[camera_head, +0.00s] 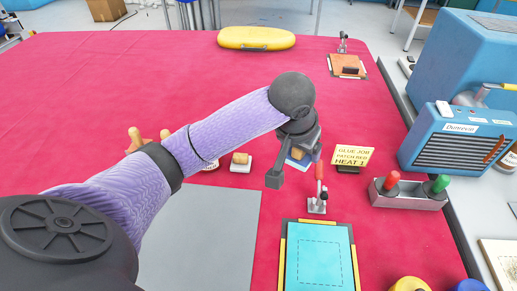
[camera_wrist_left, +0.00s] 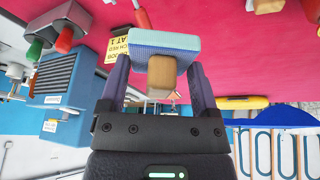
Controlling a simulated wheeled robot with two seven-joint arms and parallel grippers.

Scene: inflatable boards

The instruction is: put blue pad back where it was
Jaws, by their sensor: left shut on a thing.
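The blue pad (camera_wrist_left: 165,41) has a tan wooden knob (camera_wrist_left: 161,76), and my left gripper (camera_wrist_left: 158,80) is shut on that knob. In the head view the left gripper (camera_head: 291,155) holds the pad (camera_head: 296,164) over the red table, behind the red-handled clamp and left of the yellow sign. The gripper hides most of the pad there, and I cannot tell whether it touches the table. A similar pad with a white base and wooden knob (camera_head: 241,161) stands to the left, beside my arm. My right gripper is not in view.
A red-handled clamp (camera_head: 317,204) stands at the edge of a board with a turquoise sheet (camera_head: 318,264). The yellow sign (camera_head: 352,156) and a box with red and green knobs (camera_head: 409,193) stand to the right. A grey mat (camera_head: 205,235) lies front left. The red table's back is mostly clear.

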